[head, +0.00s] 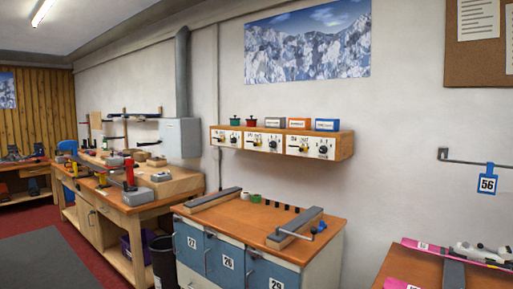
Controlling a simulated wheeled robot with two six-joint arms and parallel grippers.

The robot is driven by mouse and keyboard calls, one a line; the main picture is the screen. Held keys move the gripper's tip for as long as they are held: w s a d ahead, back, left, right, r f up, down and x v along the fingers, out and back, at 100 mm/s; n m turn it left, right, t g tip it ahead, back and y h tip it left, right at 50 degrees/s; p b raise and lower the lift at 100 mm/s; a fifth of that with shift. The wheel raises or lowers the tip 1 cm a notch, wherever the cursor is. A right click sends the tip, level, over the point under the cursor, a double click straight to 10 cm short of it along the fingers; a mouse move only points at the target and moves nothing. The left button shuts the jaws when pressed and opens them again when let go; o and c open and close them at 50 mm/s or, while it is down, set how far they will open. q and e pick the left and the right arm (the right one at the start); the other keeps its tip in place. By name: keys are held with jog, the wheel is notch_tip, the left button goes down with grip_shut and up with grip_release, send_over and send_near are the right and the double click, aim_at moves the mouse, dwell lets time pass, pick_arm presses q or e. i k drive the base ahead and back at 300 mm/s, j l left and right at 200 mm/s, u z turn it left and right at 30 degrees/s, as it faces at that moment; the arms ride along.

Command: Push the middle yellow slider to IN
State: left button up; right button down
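A wooden wall box (345,147) holds three white panels side by side, each with a small yellow slider and a dark knob. The middle yellow slider (257,142) sits on the middle white panel (265,149), left of that panel's dark knob. The lettering above it is too small to read surely, so I cannot tell which end the slider is at. Neither of my grippers is in view.
Small coloured boxes and tins stand on top of the wall box. Below is an orange-topped bench (245,217) with blue doors and two grey bars. A workbench (135,205) with tools is at left. A bench with pink skis (430,247) is at right.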

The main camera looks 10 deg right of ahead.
aim_at(258, 142)
jog(key=i+u, duration=0.2)
jog(key=i, duration=0.35)
jog(key=i+u, duration=0.2)
jog(key=i, duration=0.3)
jog(key=i+l+u, duration=0.2)
jog(key=i, duration=0.35)
jog(key=i+l+u, duration=0.2)
jog(key=i, duration=0.3)
